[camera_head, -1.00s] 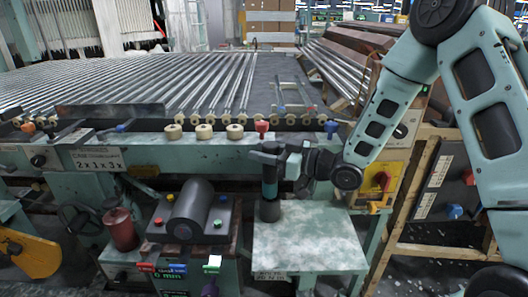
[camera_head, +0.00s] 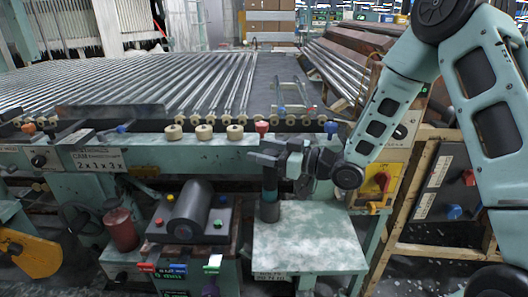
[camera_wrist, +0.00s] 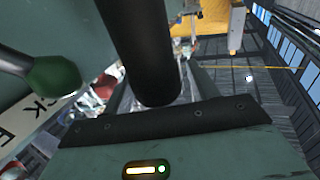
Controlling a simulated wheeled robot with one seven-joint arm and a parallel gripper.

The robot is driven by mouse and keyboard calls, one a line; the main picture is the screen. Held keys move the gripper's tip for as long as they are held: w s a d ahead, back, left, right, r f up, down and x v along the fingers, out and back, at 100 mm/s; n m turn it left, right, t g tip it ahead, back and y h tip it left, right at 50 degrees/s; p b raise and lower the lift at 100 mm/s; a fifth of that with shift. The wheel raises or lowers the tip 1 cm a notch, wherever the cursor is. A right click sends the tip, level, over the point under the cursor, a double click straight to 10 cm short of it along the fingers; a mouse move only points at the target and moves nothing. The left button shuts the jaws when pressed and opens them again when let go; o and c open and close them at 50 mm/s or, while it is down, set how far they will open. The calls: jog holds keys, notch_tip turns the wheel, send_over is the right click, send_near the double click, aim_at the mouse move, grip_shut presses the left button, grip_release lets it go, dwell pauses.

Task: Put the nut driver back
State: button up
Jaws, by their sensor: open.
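What looks like the nut driver, an upright teal shaft or handle (camera_head: 270,180), stands in a dark round holder (camera_head: 269,211) at the back left of the small worn table (camera_head: 310,240). My gripper (camera_head: 264,158) reaches in from the right at the top of it, with its dark fingers level with the upper end. The fingers are open; whether they touch it is too small to tell. In the wrist view a thick dark cylinder (camera_wrist: 140,50) comes down close to the camera; I cannot tell whether it is the tool.
A machine with a dark roller (camera_head: 191,212) and coloured buttons stands left of the table. A control panel (camera_head: 382,180) is at the right. The rest of the tabletop is clear.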

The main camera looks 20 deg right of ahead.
jog(key=v, duration=1.1)
jog(key=shift+s+d+b, duration=0.3)
jog(key=shift+f, duration=0.15)
jog(key=d+f+m+g+h, duration=0.35)
jog(key=d+h, duration=0.25)
jog(key=h, duration=0.5)
jog(key=s+a+r+m+g+h, duration=0.1)
jog(key=s+m+g+h, duration=0.35)
jog(key=s, duration=0.85)
jog(key=s+a+r+n+g+y+p, duration=0.1)
jog(key=s+a+r+n+p, duration=0.1)
jog(key=s+a+r+p, duration=0.3)
jog(key=s+a+r+n+g+y+p, duration=0.1)
jog(key=s+a+r+p, duration=0.5)
jog(key=a, duration=0.7)
notch_tip(320, 180, up, 2)
jog(key=s+n+g, duration=0.1)
jog(key=n, duration=0.1)
jog(key=shift+s+a+n+g, duration=0.2)
jog(key=shift+s+n+g, duration=0.1)
jog(key=shift+s, duration=0.1)
